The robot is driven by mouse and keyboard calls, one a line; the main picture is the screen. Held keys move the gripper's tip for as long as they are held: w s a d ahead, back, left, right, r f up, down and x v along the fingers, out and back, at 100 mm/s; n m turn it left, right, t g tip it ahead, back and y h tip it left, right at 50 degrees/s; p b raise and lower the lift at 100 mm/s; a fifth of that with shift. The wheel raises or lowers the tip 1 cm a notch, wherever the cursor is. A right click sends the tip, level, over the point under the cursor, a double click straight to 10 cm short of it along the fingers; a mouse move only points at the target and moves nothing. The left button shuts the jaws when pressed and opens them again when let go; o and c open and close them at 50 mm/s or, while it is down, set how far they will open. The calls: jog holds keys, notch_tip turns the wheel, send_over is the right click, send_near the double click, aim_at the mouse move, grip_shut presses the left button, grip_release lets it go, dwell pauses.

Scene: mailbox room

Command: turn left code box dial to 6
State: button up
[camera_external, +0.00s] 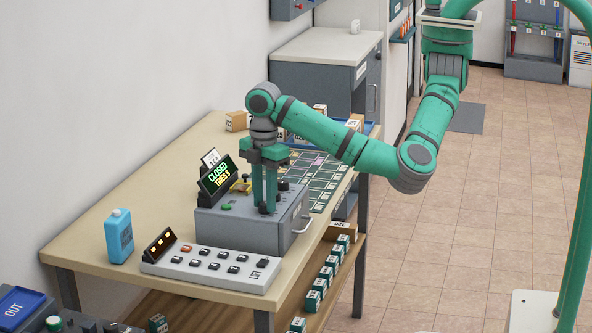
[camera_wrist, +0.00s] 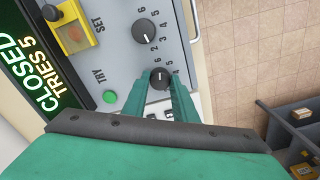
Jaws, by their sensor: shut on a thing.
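The grey code box (camera_external: 250,236) stands on the wooden table. Its tilted display (camera_wrist: 42,75) reads CLOSED, TRIES 5. The left dial (camera_wrist: 160,75) is black with a short white mark and sits between my fingertips. My gripper (camera_external: 264,208) points down and is shut on this dial; in the wrist view its green fingers (camera_wrist: 160,92) flank the knob. A digit 6 shows beside the dial; its other digits are partly covered. The mark's exact number is hard to tell. The second dial (camera_wrist: 145,31) stands apart from my gripper, with small digits around it.
A green TRY button (camera_wrist: 109,97) and a yellow SET part (camera_wrist: 75,38) are on the box's top. A button panel (camera_external: 212,268) lies in front of the box, with a blue bottle (camera_external: 119,238) to its left. Dark green tiles (camera_external: 322,180) lie behind.

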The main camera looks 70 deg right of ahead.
aim_at(265, 203)
jog(key=o, duration=1)
jog(key=shift+o, duration=0.2)
notch_tip(265, 203, up, 11)
jog(key=shift+o, duration=0.2)
jog(key=shift+f, duration=0.1)
